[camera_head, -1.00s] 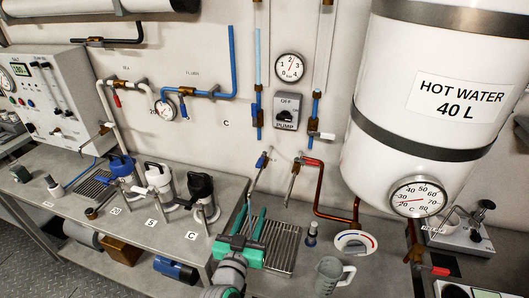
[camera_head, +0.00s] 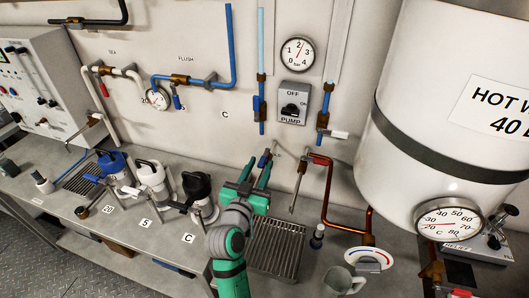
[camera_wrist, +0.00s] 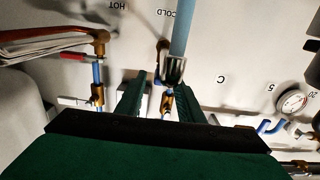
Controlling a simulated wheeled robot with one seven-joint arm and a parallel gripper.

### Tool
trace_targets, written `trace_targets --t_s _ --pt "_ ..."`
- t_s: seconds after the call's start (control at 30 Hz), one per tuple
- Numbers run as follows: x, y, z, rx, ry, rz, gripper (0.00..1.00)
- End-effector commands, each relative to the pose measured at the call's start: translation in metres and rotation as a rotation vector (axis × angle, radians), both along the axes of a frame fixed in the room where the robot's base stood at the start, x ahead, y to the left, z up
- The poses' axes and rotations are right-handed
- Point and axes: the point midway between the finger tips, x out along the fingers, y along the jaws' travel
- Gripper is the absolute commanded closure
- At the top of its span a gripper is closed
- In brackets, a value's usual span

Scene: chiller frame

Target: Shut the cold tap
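The cold tap (camera_head: 264,158) has a blue handle and sits low on the wall, left of the red-handled hot tap (camera_head: 318,158). My green gripper (camera_head: 257,168) is just in front of and below the cold tap, with its two fingers apart and nothing seen held. In the wrist view, which is upside down, the cold tap (camera_wrist: 163,48) appears just beyond the open fingertips, near the COLD label (camera_wrist: 181,14). Whether a finger touches the tap I cannot tell. The wrist's dark bar hides the lower part of that view.
A drain grate (camera_head: 277,246) lies below the taps. A grey jug (camera_head: 342,281) and a red-blue dial (camera_head: 369,258) stand to its right. Several lidded jugs (camera_head: 152,177) stand left. The hot water tank (camera_head: 425,110) hangs right, with a copper pipe (camera_head: 330,210) beside the taps.

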Motion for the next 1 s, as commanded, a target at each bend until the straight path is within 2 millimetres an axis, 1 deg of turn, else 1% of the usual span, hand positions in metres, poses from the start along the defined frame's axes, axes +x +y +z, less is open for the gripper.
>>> trace_targets --t_s 0.03,0.2,0.4,0.57,0.8,0.87,0.9,0.93,0.97,1.0 --pt "0.010 -0.004 0.001 0.001 -0.001 -0.002 0.66" --pt "0.037 -0.011 0.001 0.001 -0.001 0.001 0.66" --pt "0.057 -0.015 0.000 0.001 0.000 0.006 0.66" --pt "0.062 -0.017 0.000 0.001 0.000 0.006 0.66" --pt "0.062 -0.017 0.000 0.001 0.000 0.006 0.66" --pt "0.062 -0.017 0.000 0.001 0.000 0.006 0.80" --pt "0.062 -0.017 0.000 0.001 0.000 0.006 0.90" --pt "0.062 -0.017 0.000 0.001 0.000 0.006 0.97" --pt "0.062 -0.017 0.000 0.001 0.000 0.006 1.00" --pt "0.062 -0.016 0.000 0.001 0.000 0.006 1.00"
